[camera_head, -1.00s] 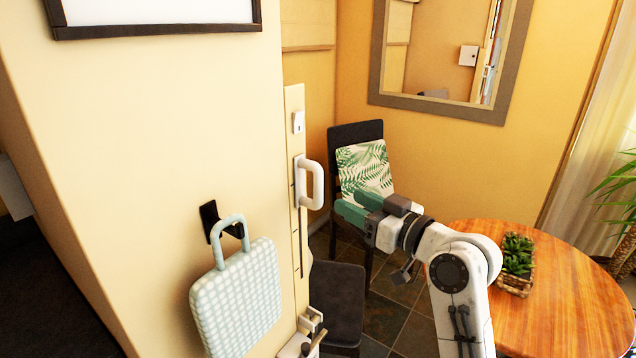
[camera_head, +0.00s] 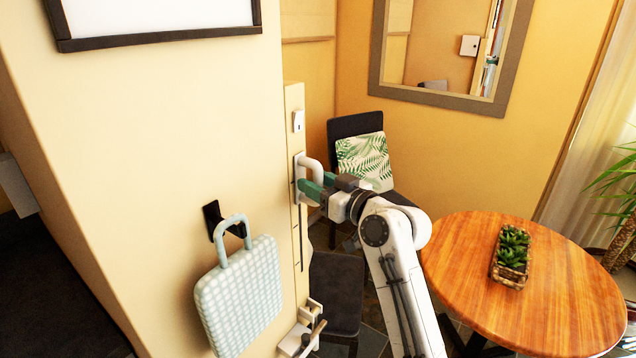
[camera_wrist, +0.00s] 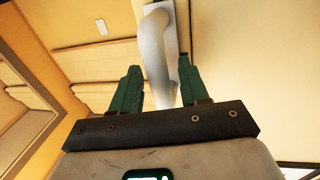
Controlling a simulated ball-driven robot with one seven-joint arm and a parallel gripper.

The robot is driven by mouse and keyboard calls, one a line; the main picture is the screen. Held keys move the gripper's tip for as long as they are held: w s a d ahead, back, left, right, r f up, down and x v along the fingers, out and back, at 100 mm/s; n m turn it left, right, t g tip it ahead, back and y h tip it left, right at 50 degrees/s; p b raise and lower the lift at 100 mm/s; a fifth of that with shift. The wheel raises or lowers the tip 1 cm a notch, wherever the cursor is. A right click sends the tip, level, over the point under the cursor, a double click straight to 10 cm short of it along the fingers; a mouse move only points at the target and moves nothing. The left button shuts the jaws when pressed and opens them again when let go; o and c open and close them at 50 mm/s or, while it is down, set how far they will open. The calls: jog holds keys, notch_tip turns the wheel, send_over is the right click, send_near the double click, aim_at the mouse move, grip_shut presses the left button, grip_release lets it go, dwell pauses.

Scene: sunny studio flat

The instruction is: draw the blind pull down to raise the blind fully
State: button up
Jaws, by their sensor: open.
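The blind pull is a white D-shaped handle (camera_head: 312,167) on a slotted strip (camera_head: 298,230) on the narrow end of the wall. My gripper (camera_head: 308,188) is at the handle's lower part, with its green fingers pointing left toward the strip. In the wrist view the white handle (camera_wrist: 157,50) runs between the two open green fingers (camera_wrist: 157,88). The fingers stand on either side of it, and I see a gap at the left finger. The lower end of the handle is partly hidden by the gripper in the head view. The blind itself is not in view.
A checked padded bag (camera_head: 240,295) hangs from a black hook left of the strip. A lever fixture (camera_head: 305,330) sits below the slot. A dark chair with a leaf cushion (camera_head: 364,160) stands behind my arm. A round wooden table (camera_head: 450,250) with a plant is at right.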

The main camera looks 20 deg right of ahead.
jog(key=shift+c, duration=0.3)
grip_shut()
jog(key=shift+f, duration=0.15)
notch_tip(320, 180, down, 25)
jog(key=b, duration=2.1)
jog(key=shift+r, duration=0.2)
jog(key=shift+f, duration=0.1)
jog(key=shift+c, duration=0.6)
grip_release()
jog(key=shift+o, duration=0.9)
jog(key=shift+r, duration=0.2)
